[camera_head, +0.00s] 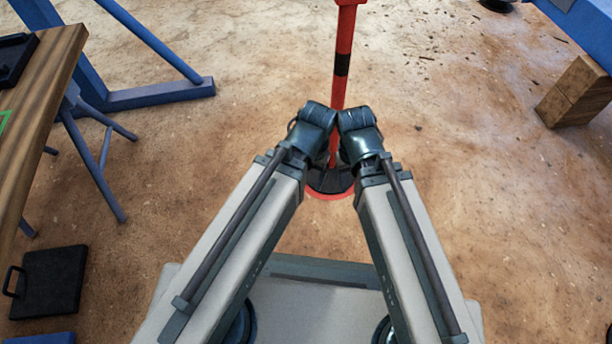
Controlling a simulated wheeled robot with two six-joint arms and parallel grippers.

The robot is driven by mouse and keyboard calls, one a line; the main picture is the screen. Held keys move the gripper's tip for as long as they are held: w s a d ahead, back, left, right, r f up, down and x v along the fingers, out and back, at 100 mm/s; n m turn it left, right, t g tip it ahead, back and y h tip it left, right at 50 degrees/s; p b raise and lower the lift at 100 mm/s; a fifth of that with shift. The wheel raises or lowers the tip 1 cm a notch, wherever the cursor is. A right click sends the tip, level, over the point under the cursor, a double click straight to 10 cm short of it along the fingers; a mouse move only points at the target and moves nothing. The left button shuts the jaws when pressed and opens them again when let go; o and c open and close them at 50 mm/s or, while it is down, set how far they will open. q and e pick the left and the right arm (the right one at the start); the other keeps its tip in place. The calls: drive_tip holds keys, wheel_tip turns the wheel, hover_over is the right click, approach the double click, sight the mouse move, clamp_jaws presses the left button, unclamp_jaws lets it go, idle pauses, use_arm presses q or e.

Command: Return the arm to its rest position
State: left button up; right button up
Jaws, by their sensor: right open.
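My two arms reach forward from the bottom of the head view, and their dark ends come close together near the middle. The right gripper's end (358,122) is just right of a red post; it is open, with nothing seen in it, though its fingers are hard to make out. The left gripper's end (314,120) is just left of the post, and its fingers cannot be made out.
The red post (344,38) with a black band stands on a round base beyond my arms. A wooden table (45,85) with blue legs is at left. A black case (50,282) lies at lower left. Wooden blocks (577,92) are at right. The sandy ground right of centre is clear.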

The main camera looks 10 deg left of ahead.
drive_tip(key=shift+r, duration=0.1)
wheel_tip(320, 180, up, 51)
drive_tip(key=p, duration=5.1)
drive_tip(key=shift+s, duration=0.1)
